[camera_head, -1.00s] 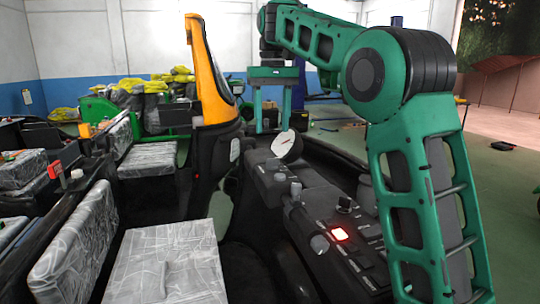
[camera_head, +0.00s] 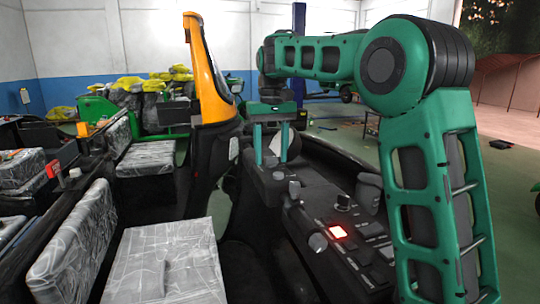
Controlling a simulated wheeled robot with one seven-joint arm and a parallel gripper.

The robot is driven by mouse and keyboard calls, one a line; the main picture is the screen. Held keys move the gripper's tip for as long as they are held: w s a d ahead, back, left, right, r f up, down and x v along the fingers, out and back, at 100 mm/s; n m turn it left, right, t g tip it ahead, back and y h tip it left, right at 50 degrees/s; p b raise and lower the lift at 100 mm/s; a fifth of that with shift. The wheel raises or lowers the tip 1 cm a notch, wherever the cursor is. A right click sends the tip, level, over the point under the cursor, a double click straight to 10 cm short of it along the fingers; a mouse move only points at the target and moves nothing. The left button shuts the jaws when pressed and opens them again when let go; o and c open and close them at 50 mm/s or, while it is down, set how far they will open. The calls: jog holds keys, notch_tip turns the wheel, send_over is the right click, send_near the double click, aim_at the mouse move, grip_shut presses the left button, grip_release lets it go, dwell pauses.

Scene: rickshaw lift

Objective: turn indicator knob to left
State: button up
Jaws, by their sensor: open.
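My gripper (camera_head: 271,161) is open, pointing down, with its two green fingers apart and nothing between them. It is over the far end of the dark console (camera_head: 320,205), in front of a round white gauge (camera_head: 291,155) that it partly hides. Just below and right of the fingers is a small grey knob (camera_head: 278,176). A taller grey knob (camera_head: 294,188) stands nearer. More knobs are a round grey one (camera_head: 318,242) on the console's left edge and a dark one (camera_head: 343,201) further right. I cannot tell which is the indicator knob, nor how it is turned.
A yellow-orange and black front column (camera_head: 206,70) rises left of my gripper. Wrapped seats (camera_head: 168,262) fill the lower left. My green arm spans the right side.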

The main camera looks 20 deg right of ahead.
jog(key=c, duration=1)
jog(key=shift+c, duration=0.2)
jog(key=shift+n, duration=0.4)
jog(key=n, duration=0.2)
jog(key=shift+n, duration=0.3)
jog(key=shift+w+n, duration=0.1)
jog(key=shift+n, duration=1.6)
